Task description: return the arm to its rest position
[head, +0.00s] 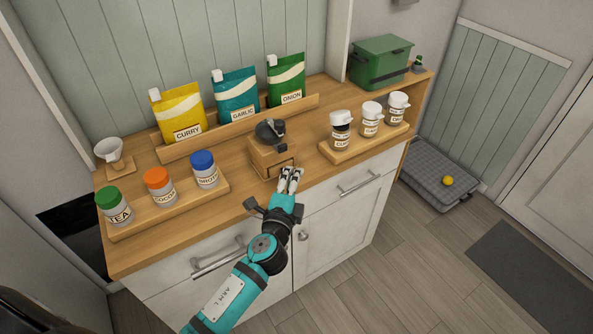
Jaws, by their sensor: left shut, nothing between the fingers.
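My left gripper (291,180) is at the end of a teal arm (254,262) that comes up from the bottom of the head view. It is shut with nothing in it. It is over the front edge of the wooden counter, just in front of a small wooden box with a dark round top (270,149). I cannot tell whether the fingertips touch the box. My right gripper is out of view.
Jars with green (114,205), orange (159,187) and blue lids (205,169) stand on a front tray. Yellow (178,115), teal (236,95) and green pouches (286,80) stand behind. White-lidded jars (370,119) and a green bin (379,64) are right. Drawer handles (217,262) protrude below.

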